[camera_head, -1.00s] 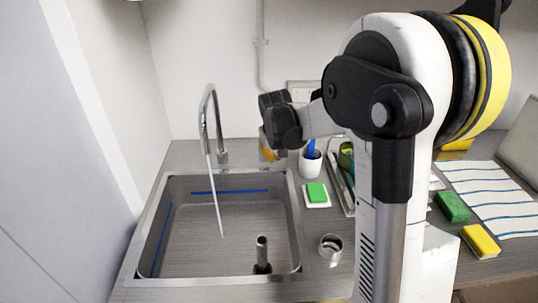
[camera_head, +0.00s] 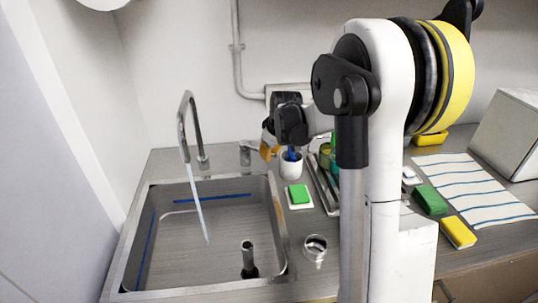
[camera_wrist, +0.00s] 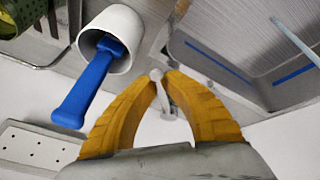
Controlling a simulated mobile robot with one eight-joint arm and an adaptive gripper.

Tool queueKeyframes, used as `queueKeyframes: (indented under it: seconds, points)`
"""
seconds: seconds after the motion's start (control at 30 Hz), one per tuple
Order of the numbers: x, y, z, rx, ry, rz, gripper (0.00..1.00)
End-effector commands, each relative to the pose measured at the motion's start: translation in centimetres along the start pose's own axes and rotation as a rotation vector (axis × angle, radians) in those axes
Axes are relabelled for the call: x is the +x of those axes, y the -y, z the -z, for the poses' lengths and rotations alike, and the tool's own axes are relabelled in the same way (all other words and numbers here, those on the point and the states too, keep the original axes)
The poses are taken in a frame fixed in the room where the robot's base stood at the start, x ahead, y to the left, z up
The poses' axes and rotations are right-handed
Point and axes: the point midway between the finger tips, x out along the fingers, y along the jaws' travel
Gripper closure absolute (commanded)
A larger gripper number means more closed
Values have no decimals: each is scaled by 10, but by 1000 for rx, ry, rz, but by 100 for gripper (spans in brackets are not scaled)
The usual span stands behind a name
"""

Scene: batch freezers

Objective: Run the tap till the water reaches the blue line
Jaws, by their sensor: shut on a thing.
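The curved metal tap (camera_head: 186,125) stands at the back left of the sink (camera_head: 118,262), and a stream of water (camera_head: 197,205) falls from its spout. A blue line (camera_head: 212,198) runs along the sink's back wall and another along its left wall. I cannot clearly make out the water level. My gripper (camera_head: 266,150) is behind the sink's back right corner, beside the tap's metal valve (camera_head: 246,152). In the wrist view its yellow fingers (camera_wrist: 160,80) meet on a small metal tap lever (camera_wrist: 166,98). The stream (camera_wrist: 293,42) and blue line (camera_wrist: 294,74) show there too.
A standpipe (camera_head: 249,262) rises in the sink. A white cup (camera_head: 291,166) with a blue-handled tool (camera_wrist: 88,85) stands right of my gripper. A green sponge (camera_head: 299,194), a metal ring (camera_head: 315,247) and a striped cloth (camera_head: 480,190) lie on the counter.

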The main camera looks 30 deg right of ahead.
Motion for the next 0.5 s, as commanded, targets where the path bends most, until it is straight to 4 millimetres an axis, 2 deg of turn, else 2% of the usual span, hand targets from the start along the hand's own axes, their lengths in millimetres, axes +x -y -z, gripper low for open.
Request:
queueKeyframes:
  seconds: [0.13, 0.17, 0.2, 0.23, 0.5]
  points:
    - [0, 0, 0, 0, 0, 0, 100]
    - [0, 0, 0, 1, 0, 0, 82]
    - [0, 0, 0, 1, 0, 0, 70]
    - [0, 0, 0, 1, 0, 0, 65]
    - [0, 0, 0, 1, 0, 0, 65]
